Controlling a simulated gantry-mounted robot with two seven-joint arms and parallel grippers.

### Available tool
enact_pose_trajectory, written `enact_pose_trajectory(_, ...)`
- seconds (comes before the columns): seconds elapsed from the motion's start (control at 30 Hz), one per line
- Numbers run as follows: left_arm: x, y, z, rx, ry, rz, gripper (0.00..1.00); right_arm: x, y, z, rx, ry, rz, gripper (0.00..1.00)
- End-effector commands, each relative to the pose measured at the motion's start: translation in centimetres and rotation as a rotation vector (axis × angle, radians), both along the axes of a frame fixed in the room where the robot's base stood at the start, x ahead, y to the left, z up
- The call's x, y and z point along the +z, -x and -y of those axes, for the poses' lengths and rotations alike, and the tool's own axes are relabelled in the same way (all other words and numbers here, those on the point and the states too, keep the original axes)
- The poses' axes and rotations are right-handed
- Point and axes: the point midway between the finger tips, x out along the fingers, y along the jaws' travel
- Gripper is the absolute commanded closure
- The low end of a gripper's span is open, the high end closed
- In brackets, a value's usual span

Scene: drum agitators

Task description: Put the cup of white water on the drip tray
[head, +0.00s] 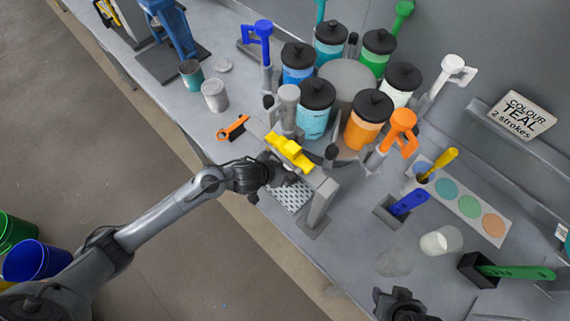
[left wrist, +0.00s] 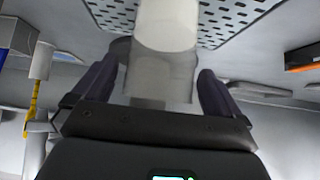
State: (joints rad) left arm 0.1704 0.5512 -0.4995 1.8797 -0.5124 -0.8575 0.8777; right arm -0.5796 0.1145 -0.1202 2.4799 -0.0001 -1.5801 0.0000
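My left gripper (head: 278,173) is at the drip tray (head: 290,196), a perforated metal plate under the stand with the yellow part. In the head view this cup is hidden by the gripper and stand. My right gripper (head: 402,305) is at the bottom edge, its fingers unclear.
Another cup with pale contents (head: 441,240) is at the right of the bench. The yellow part (head: 290,151) sits above the tray. An orange-handled tool (head: 233,127) lies to its left. Lidded drums, including an orange one (head: 366,122), crowd behind. The bench's front edge is close.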

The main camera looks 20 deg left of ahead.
Motion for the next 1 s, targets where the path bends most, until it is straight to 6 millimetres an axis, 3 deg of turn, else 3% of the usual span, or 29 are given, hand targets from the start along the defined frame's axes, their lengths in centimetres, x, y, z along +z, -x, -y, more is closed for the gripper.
enact_pose_trajectory(0.37, 0.7, 0.3, -0.1, -0.001, 0.000, -0.001, 0.00, 0.3, 0.0, 0.2, 0.006, 0.008, 0.000, 0.57)
enact_pose_trajectory(1.0, 7.9, 6.9, -2.9, 0.001, -0.001, -0.001, 0.00, 3.3, 0.0, 0.1, 0.003, 0.004, 0.000, 0.57)
